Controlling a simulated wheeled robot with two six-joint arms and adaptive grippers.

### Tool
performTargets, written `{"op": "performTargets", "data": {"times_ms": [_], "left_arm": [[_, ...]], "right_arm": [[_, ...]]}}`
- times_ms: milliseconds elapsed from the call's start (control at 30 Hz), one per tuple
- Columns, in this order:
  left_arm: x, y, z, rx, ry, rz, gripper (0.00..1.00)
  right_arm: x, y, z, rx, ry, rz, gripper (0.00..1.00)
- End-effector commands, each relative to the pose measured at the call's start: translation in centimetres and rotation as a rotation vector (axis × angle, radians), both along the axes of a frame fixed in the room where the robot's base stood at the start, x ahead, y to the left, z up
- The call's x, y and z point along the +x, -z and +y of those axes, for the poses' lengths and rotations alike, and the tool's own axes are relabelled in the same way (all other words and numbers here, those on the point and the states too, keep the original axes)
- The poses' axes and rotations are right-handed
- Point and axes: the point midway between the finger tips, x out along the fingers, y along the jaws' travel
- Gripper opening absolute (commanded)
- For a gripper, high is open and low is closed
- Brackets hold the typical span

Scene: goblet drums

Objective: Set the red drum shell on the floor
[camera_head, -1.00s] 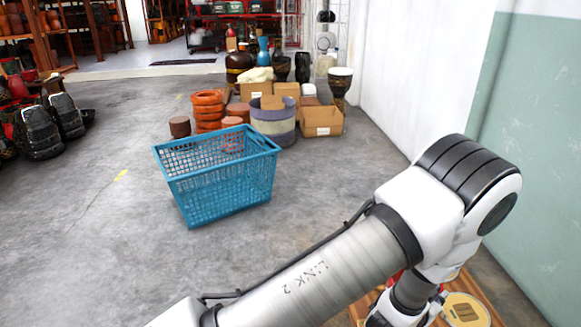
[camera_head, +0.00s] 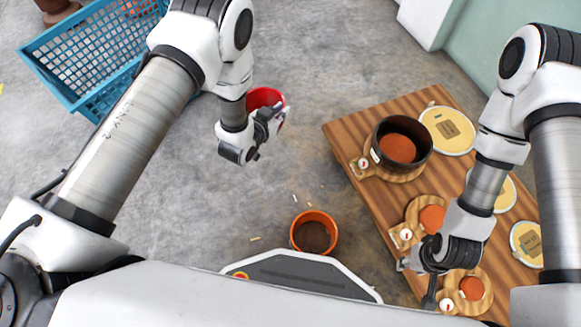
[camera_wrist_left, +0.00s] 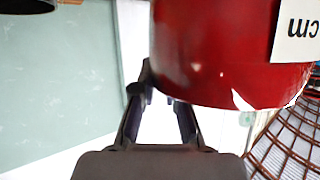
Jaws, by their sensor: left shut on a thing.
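The red drum shell (camera_head: 264,97) is in my left gripper (camera_head: 266,120), which is shut on its wall. In the head view the shell is partly hidden behind the gripper, over the grey floor between the blue basket and the wooden table. I cannot tell its height above the floor. In the left wrist view the red shell (camera_wrist_left: 215,60) fills the top, with a white label on its side and the left gripper's fingers (camera_wrist_left: 160,95) at its edge. My right gripper (camera_head: 415,262) is over the left edge of the table; its fingers are too unclear to judge.
The wooden table (camera_head: 360,125) on the right holds a dark drum shell (camera_head: 386,163), round boards and orange discs. An orange pot (camera_head: 313,232) stands on the floor near my base, with small scraps beside it. A blue basket (camera_head: 68,62) is at upper left.

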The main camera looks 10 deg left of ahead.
Motion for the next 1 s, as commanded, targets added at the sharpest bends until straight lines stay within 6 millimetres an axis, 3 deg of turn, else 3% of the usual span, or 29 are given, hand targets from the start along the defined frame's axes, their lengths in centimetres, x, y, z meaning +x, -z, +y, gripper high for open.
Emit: {"op": "performTargets", "data": {"times_ms": [33, 200, 300, 400, 667, 1000], "left_arm": [[-0.5, 3.6, -0.8, -0.003, 0.038, 0.004, 0.0], [-2.7, 12.0, -3.3, -0.01, 0.172, -0.001, 0.0], [-4.3, 16.1, -4.4, -0.016, 0.241, -0.008, 0.0], [-5.6, 18.8, -5.3, -0.021, 0.29, -0.015, 0.0], [-6.6, 21.0, -5.9, -0.023, 0.329, -0.023, 0.0], [-6.5, 25.4, -5.9, -0.023, 0.326, -0.022, 0.0]], "right_arm": [[0.0, 1.7, 0.0, 0.0, 0.0, 0.0, 0.4], [0.0, 4.3, 0.0, 0.0, 0.0, 0.0, 0.4], [0.0, 5.5, 0.0, 0.0, 0.0, 0.0, 0.4], [0.0, 6.3, 0.0, 0.0, 0.0, 0.0, 0.4], [0.0, 7.0, 0.0, 0.0, 0.0, -0.001, 0.4], [0.0, 11.1, 0.0, 0.0, 0.0, -0.001, 0.4]]}}
